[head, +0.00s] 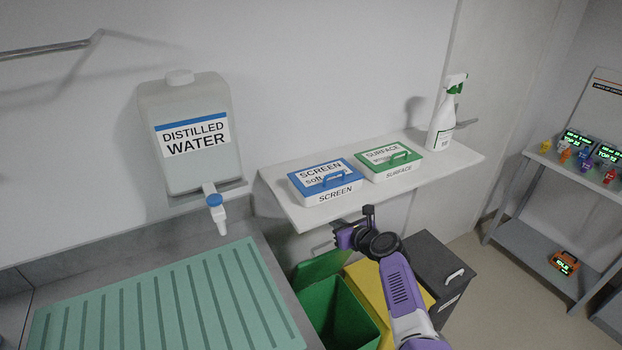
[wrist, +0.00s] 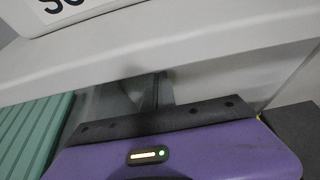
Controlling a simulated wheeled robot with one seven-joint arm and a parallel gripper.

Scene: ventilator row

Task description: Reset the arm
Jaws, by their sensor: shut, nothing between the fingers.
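My arm reaches up from the bottom of the head view, purple and grey with a dark wrist. My gripper (head: 346,236) is at its end, beside the front edge of the white shelf (head: 290,208). In the wrist view, the purple gripper body fills the bottom and the dark fingers (wrist: 158,88) are together with nothing between them. They point towards the shelf, whose pale edge (wrist: 180,45) crosses that view. Whether they touch the shelf cannot be told.
On the shelf are a blue-lidded SCREEN box (head: 326,182), a green-lidded SURFACE box (head: 388,160) and a spray bottle (head: 444,120). Green (head: 325,310), yellow (head: 368,282) and dark grey (head: 438,262) bins stand below. A distilled water container (head: 188,135) and ribbed green mat (head: 165,305) are left.

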